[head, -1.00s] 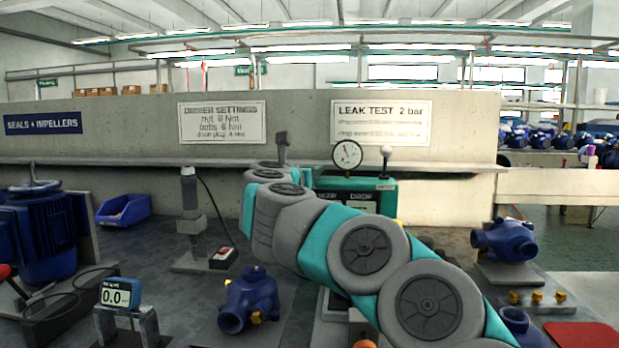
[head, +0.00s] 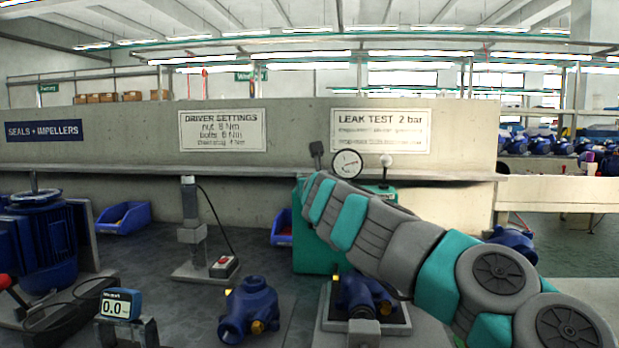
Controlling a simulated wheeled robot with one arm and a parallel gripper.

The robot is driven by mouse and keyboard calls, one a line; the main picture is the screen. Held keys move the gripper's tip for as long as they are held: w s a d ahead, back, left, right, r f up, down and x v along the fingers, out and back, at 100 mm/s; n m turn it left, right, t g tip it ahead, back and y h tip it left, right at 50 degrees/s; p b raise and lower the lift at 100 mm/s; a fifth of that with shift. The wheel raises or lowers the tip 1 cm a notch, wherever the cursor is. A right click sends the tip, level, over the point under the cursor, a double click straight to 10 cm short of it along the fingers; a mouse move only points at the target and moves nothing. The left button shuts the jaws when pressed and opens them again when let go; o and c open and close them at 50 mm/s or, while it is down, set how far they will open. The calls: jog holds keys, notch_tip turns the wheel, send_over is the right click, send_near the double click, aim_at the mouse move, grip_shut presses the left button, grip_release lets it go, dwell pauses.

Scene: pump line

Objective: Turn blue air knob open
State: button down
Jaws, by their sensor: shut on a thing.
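The teal leak test unit (head: 312,258) stands at the bench's back edge, mostly covered by my arm. A round white gauge (head: 346,163) and a pale ball-topped post (head: 387,161) rise from it. The blue air knob does not show; the unit's front is largely behind my arm. My arm reaches in from the lower right, and its far end is at the unit. The fingers of my gripper are hidden behind the arm, so neither they nor their contact with the knob can be seen.
A blue pump body (head: 362,296) sits on a fixture below my arm, and another (head: 248,308) lies to its left. A driver stand (head: 190,230), a blue bin (head: 123,218), a small display (head: 121,304) and a large blue motor (head: 40,240) stand at left.

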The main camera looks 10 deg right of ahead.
jog(key=shift+c, duration=2.3)
grip_release()
jog(key=shift+s, duration=0.1)
jog(key=s, duration=0.7)
jog(key=shift+s+a+b, duration=0.15)
jog(key=shift+s+b, duration=0.15)
jog(key=shift+b, duration=0.15)
